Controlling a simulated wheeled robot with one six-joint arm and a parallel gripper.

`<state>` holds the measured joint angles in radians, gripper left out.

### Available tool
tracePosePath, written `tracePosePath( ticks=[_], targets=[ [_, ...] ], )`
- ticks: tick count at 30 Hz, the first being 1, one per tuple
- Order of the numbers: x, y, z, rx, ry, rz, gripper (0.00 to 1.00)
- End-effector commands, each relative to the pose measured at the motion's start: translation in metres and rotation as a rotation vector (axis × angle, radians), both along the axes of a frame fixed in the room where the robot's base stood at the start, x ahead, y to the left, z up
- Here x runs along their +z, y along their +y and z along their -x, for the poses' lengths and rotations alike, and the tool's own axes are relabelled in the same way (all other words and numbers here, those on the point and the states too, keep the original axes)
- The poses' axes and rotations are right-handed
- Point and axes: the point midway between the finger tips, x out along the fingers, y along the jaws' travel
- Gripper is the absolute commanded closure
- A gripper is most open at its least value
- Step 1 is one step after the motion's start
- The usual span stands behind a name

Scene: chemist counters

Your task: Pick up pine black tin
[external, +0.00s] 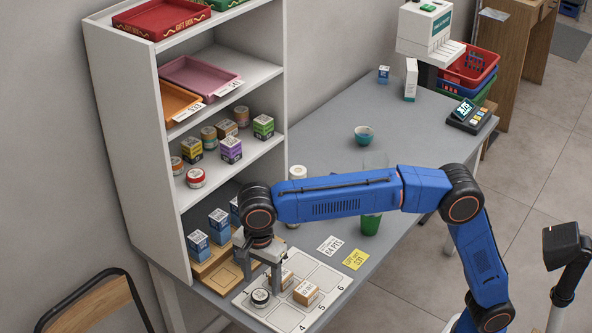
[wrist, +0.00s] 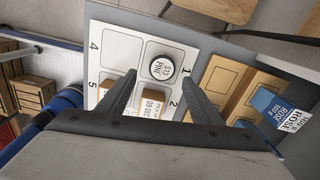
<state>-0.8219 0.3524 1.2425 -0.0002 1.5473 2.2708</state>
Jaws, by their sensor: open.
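The black tin (external: 260,297) stands on cell 1 of the white numbered tray (external: 325,275). In the wrist view the tin (wrist: 162,69) is round and dark, with a white top label reading PINE. My gripper (external: 263,283) is low over the near left part of the tray. In the wrist view its fingers (wrist: 160,82) are apart, with the tin showing between and just beyond their tips. The gripper is open and empty. I cannot tell how high the tips are above the tray.
A small brown box (external: 306,292) and another (external: 285,277) stand on the tray close to the gripper; one shows between the fingers (wrist: 153,103). A wooden stand (external: 222,274) with blue boxes (external: 198,244) is left. The shelf unit (external: 165,190) rises behind. Other tray cells are clear.

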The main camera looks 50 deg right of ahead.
Motion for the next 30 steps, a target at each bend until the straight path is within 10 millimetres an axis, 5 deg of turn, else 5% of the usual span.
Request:
tracePosePath(
  ticks=[15, 23, 30],
  targets=[
    [-0.050, 0.006, -0.002, 0.000, -0.001, -0.001, 0.41],
    [-0.053, 0.006, -0.002, 0.000, -0.002, -0.002, 0.41],
    [-0.053, 0.006, -0.002, 0.000, -0.001, -0.002, 0.84]
  ],
)
